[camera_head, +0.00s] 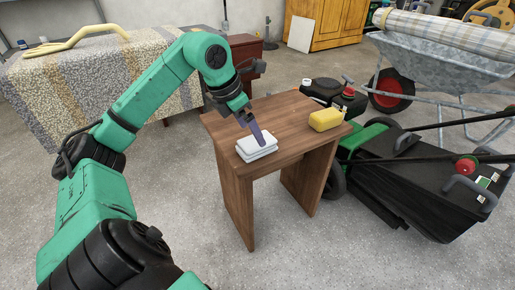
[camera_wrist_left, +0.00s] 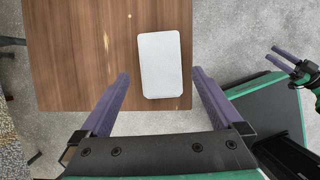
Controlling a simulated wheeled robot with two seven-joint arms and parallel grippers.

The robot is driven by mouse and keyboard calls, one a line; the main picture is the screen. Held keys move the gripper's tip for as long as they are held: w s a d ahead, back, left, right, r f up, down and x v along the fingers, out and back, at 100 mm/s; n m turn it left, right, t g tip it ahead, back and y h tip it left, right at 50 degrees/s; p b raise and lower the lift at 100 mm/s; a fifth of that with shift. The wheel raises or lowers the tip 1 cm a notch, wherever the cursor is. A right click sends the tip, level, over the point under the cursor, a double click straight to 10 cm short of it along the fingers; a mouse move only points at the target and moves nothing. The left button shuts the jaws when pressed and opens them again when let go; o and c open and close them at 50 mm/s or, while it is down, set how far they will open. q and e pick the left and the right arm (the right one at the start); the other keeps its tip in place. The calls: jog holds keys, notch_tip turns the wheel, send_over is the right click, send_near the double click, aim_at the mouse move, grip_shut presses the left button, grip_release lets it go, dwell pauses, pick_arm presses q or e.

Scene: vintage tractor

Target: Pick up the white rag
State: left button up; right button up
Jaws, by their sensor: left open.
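The white rag (camera_head: 250,150) is a folded, layered pad lying flat near the left front corner of a small wooden table (camera_head: 300,160). In the left wrist view the rag (camera_wrist_left: 165,65) is a pale rounded rectangle on the brown top. My left gripper (camera_head: 260,142) is open above the rag, with purple fingers pointing down at it. In the left wrist view, the left gripper's fingers (camera_wrist_left: 161,74) stand on either side of the rag's near part, with gaps; touch cannot be told. My right gripper (camera_wrist_left: 270,53) shows at the right edge, fingers apart and empty.
A yellow folded cloth or sponge (camera_head: 326,119) lies on the table's right side. A lawn mower (camera_head: 400,165) stands close on the right, with a wheelbarrow (camera_head: 440,65) behind. A cloth-covered table (camera_head: 100,80) is at left. The floor in front is clear.

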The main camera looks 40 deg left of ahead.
aim_at(255, 140)
pick_arm(q)
jog(key=b+x, duration=0.1)
jog(key=x, duration=0.4)
jog(key=shift+d+f, duration=0.1)
jog(key=shift+f, duration=0.2)
jog(key=shift+f+b, duration=0.25)
jog(key=shift+b, duration=0.1)
jog(key=c, duration=1.3)
